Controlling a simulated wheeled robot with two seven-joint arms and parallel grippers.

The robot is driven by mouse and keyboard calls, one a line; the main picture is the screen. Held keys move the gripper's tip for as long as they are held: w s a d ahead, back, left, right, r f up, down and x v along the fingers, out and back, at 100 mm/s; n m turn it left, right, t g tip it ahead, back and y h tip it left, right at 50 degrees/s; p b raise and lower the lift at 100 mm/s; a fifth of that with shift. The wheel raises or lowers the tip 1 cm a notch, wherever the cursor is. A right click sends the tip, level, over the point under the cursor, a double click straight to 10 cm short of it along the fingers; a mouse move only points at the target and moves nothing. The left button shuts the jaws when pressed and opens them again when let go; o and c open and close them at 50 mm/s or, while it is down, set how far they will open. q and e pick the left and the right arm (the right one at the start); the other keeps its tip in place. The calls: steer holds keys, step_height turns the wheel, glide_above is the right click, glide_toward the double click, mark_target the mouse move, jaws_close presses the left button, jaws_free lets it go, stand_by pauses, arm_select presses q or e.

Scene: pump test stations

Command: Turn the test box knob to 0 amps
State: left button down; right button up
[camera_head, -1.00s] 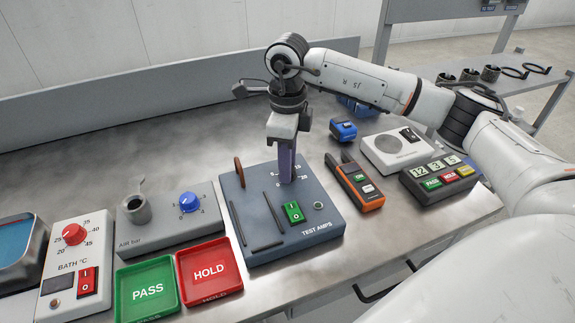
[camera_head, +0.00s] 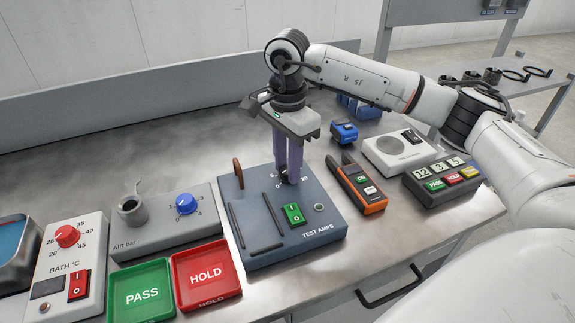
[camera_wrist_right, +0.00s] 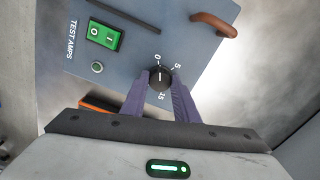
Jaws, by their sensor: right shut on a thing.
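The test box (camera_head: 265,200), a blue-grey box marked TEST AMPS, sits on the bench in the head view. Its small black knob (camera_wrist_right: 160,77) has a pale line running up and down in the right wrist view, between the 0 and 15 marks; which end is the pointer is unclear. My right gripper (camera_head: 288,174) points down at the box. Its two purple fingers are shut on the knob, one on each side, as the right wrist view (camera_wrist_right: 159,84) shows. In the head view the fingers mostly hide the knob. My left gripper is out of view.
The box also carries a green switch (camera_head: 294,213) and a brown handle (camera_head: 238,172). An orange meter (camera_head: 357,187) lies close on the right. The AIR bar box (camera_head: 160,232), red HOLD tray (camera_head: 207,274) and green PASS tray (camera_head: 142,292) are left. The bench behind is clear.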

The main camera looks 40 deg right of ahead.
steer(key=shift+n, duration=0.6)
steer(key=o, duration=1.1)
steer(key=shift+c, duration=0.2)
steer(key=shift+r, duration=0.1)
step_height(320, 180, up, 10)
steer(key=shift+r, duration=0.1)
